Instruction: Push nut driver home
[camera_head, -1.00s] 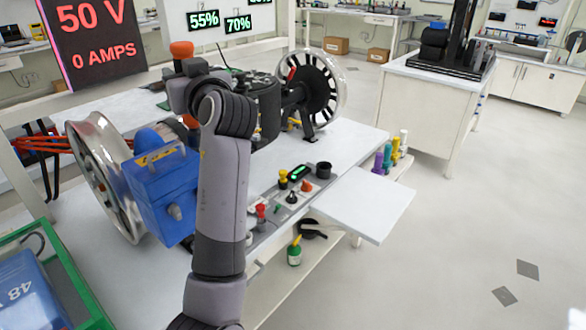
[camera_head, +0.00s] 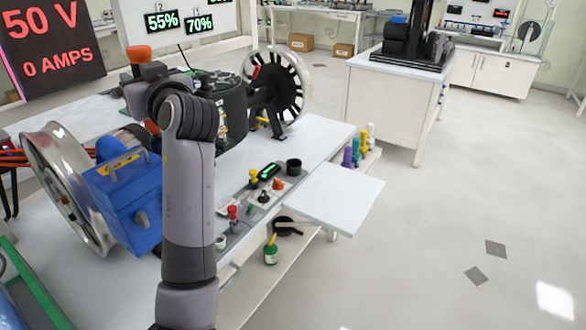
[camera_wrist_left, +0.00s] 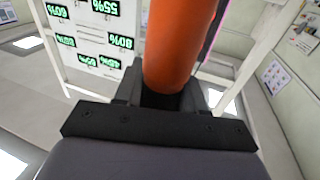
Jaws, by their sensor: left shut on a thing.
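An orange handle (camera_head: 140,54), which I take to be the nut driver, stands up from my left gripper (camera_head: 140,76) in the head view. In the left wrist view the orange handle (camera_wrist_left: 180,45) sits between the black fingers of my left gripper (camera_wrist_left: 162,95), which are shut on it. The handle's lower end and the tip of the tool are hidden. Several coloured upright handles (camera_head: 356,148) stand at the bench's right end; I cannot tell if they are nut drivers. My right gripper is not in view.
A blue box (camera_head: 125,200) and two wheels, left (camera_head: 62,190) and right (camera_head: 275,85), are near my left arm. A dark cylinder (camera_head: 228,105) stands behind it. A control strip (camera_head: 262,195) lines the bench front. The floor at right is clear.

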